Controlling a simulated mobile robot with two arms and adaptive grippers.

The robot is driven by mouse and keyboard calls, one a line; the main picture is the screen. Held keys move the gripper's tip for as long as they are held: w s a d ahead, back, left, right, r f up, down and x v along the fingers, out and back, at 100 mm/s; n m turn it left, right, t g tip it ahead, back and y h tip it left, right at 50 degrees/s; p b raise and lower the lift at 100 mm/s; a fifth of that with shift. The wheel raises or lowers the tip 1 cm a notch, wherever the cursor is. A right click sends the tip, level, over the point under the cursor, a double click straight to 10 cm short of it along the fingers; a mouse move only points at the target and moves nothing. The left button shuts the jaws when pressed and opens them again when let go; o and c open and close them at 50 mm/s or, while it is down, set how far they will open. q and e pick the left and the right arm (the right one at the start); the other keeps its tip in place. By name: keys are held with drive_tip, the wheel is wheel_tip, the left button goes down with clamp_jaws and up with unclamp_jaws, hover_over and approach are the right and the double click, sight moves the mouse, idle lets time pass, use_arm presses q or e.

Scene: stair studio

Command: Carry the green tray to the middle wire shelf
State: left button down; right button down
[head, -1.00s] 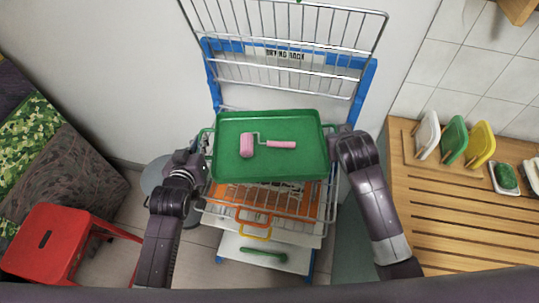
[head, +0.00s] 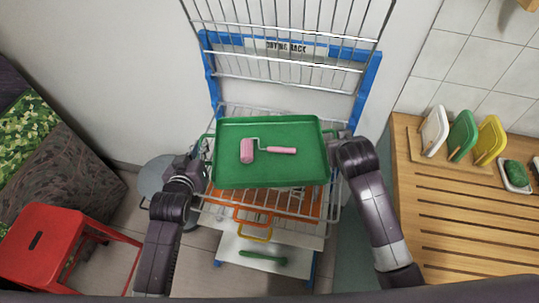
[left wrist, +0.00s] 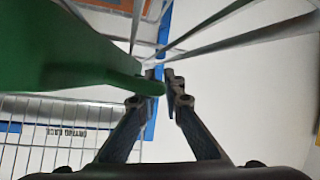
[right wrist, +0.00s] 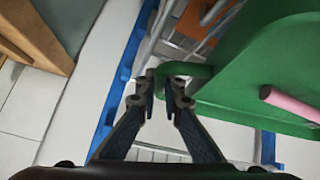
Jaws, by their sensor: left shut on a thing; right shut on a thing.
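The green tray (head: 225,170) is held level between my grippers, over a wire shelf (head: 325,215) of the drying rack.
The blue rack frame (head: 369,85) has another wire shelf (head: 290,15) above. An orange item (head: 250,215) and a white lower board (head: 235,247) are below the tray. A wooden counter (head: 450,240) stands close on the right, a red stool (head: 45,235) on the left.

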use_arm(q)
drive_tip(key=c, duration=2.1)
unclamp_jaws()
use_arm(e)
drive_tip(key=c, duration=2.1)
unclamp_jaws()
use_arm(q)
drive_tip(key=shift+s, duration=0.1)
drive_tip(key=v, duration=1.1)
drive_tip(key=shift+s+r, duration=0.2)
drive_tip(key=shift+s, duration=0.15)
use_arm(e)
drive_tip(key=v, duration=1.2)
drive_tip(key=shift+f, duration=0.1)
